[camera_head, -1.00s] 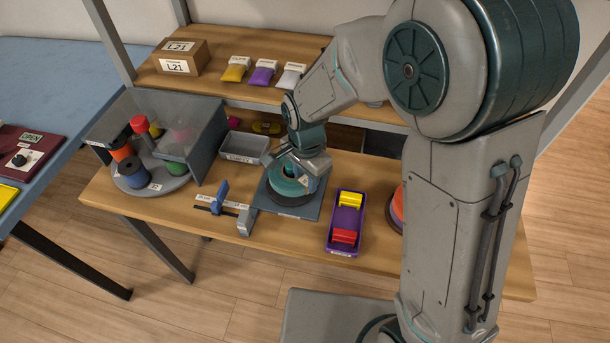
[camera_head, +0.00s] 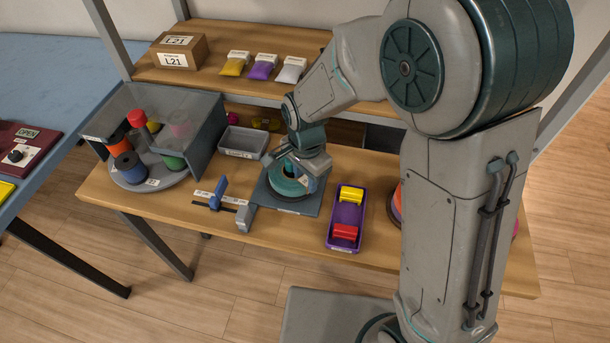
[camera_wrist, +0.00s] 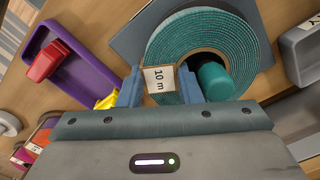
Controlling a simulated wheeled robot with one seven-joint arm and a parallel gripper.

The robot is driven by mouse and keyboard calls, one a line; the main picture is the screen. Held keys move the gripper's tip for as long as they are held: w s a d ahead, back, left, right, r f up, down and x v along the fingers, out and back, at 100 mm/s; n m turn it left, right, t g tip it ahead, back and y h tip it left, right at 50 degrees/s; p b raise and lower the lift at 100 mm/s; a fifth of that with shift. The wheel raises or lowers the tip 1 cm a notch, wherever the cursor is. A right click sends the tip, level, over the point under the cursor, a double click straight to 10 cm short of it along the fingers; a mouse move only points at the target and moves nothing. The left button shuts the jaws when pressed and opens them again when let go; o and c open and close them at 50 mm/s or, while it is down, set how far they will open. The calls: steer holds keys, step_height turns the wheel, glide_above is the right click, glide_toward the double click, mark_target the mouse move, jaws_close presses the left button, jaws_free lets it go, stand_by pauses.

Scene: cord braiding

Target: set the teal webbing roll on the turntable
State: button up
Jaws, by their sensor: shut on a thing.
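The teal webbing roll (camera_head: 287,184) is at the middle of the table, over a dark square plate (camera_head: 308,208). In the wrist view the roll (camera_wrist: 240,38) shows its wound rim, a hollow core and a "10 m" label. My gripper (camera_head: 298,170) is shut on the roll's near wall; in the wrist view its two fingers (camera_wrist: 160,88) sit either side of the label. A teal cylinder (camera_wrist: 213,80) stands inside the core. I cannot tell whether the roll touches the plate. The round grey turntable (camera_head: 152,186) is at the left, bearing several spools and containers.
Grey panels (camera_head: 205,135) wall the turntable's back and right. A blue-and-grey clamp-like tool (camera_head: 220,197) lies between it and the plate. A grey bin (camera_head: 243,142) stands behind; a purple tray (camera_head: 332,240) is at right. A shelf (camera_head: 210,75) overhangs the back.

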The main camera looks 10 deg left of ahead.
steer(key=shift+f, duration=0.35)
stand_by(0.3)
steer(key=o, duration=1.1)
steer(key=shift+r, duration=0.1)
steer(key=shift+c, duration=0.4)
steer(key=shift+w+a+r+p, duration=0.15)
steer(key=shift+r+p, duration=0.2)
steer(key=shift+r, duration=0.4)
steer(key=shift+o, duration=0.8)
steer(key=shift+r+p, duration=1.7)
steer(key=shift+r, duration=0.7)
steer(key=shift+f, duration=0.1)
steer(key=shift+f, duration=0.1)
